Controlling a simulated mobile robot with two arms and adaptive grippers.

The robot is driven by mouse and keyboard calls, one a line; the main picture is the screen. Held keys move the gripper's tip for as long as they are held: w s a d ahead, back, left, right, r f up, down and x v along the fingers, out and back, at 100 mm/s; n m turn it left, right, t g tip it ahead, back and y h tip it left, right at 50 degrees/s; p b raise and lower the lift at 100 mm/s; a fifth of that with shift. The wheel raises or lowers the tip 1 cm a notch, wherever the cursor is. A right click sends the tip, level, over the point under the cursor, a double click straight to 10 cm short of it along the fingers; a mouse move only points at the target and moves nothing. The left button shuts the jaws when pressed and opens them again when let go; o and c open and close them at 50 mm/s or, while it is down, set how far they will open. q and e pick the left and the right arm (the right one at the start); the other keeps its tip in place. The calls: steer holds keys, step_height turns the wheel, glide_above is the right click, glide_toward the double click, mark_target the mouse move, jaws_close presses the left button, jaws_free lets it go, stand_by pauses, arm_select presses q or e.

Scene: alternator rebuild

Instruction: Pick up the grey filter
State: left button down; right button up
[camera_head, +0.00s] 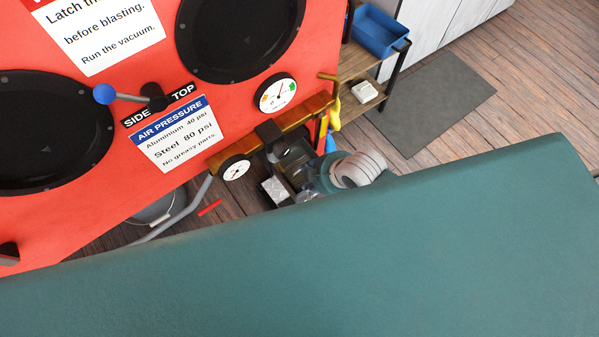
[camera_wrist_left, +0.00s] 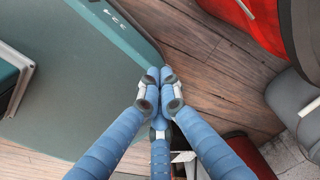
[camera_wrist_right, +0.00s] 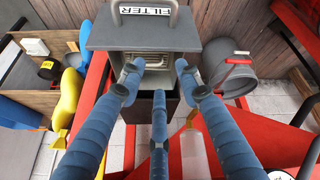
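A grey block with the word FILTER upside down on a white label shows in the right wrist view; I take it as the grey filter (camera_wrist_right: 108,34). A grey handle is at its top edge, and a pale recessed part with slots shows in its lower middle. My right gripper (camera_wrist_right: 158,72) has its blue fingers spread apart in front of this block, with nothing between them; I cannot tell if a fingertip touches it. My left gripper (camera_wrist_left: 160,76) has its blue fingers brought together above the floor, with nothing visible in them. Neither gripper can be made out in the head view.
A red cabinet (camera_head: 235,60) with round black ports and gauges fills the head view's upper left. A shelf with a blue bin (camera_head: 378,32) stands behind. Beside the filter are a yellow object (camera_wrist_right: 67,100) and a grey cylinder (camera_wrist_right: 232,62). A grey mat (camera_head: 425,100) lies on open floor.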

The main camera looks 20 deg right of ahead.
mark_target(297, 169)
steer(key=w+d+r+n+b, duration=0.2)
steer(key=w+n, duration=0.2)
steer(key=n, duration=0.8)
steer(key=shift+g+y, duration=0.3)
steer(key=shift+g, duration=0.2)
steer(key=shift+x, duration=5.1)
steer(key=shift+s+d+f, duration=0.1)
steer(key=shift+s+d, duration=0.1)
steer(key=shift+c, duration=0.3)
jaws_close()
